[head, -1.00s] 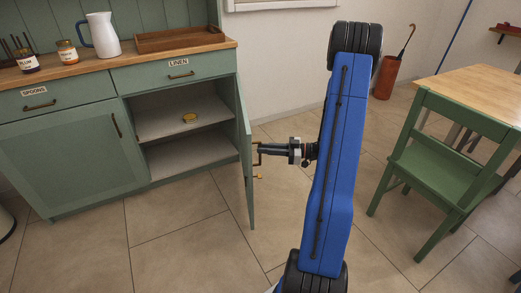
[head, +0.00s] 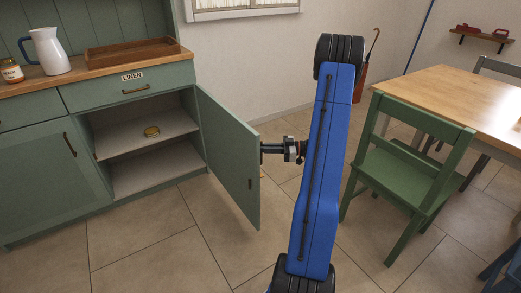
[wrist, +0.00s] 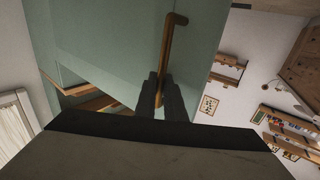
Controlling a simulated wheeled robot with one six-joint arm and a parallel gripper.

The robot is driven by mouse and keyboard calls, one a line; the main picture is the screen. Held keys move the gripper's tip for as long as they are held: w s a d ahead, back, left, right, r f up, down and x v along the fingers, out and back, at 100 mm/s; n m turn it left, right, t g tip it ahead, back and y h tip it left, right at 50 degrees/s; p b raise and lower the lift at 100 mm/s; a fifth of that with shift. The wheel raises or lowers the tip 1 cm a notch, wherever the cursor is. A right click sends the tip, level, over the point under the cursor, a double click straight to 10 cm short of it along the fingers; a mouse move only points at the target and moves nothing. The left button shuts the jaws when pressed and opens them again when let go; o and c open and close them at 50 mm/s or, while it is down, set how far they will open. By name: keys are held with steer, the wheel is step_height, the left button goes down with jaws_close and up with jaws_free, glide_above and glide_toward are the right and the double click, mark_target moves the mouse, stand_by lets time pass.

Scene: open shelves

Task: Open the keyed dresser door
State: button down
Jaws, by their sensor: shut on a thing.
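The green dresser (head: 30,138) stands at the left in the head view. Its right-hand door (head: 232,150) is swung wide open, hinged on the dresser's right side. The inside face of the door shows in the head view, and its outer face (wrist: 110,40) fills much of the wrist view. My gripper (wrist: 160,92) is shut on the brass door handle (wrist: 170,50), near one end of the bar. In the head view the handle and fingertips are hidden behind the door. The key is not visible now.
The open compartment has a middle shelf (head: 120,142) with a small brass tin (head: 152,132). A green chair (head: 400,165) and wooden table (head: 455,100) stand at the right. The tiled floor (head: 150,240) before the dresser is clear.

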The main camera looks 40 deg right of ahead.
steer(key=shift+w+d, duration=0.1)
steer(key=shift+w, duration=0.15)
steer(key=c, duration=1.8)
jaws_free()
steer(key=shift+f, duration=0.1)
steer(key=shift+c, duration=0.2)
steer(key=v, duration=1.7)
steer(key=shift+s, duration=0.15)
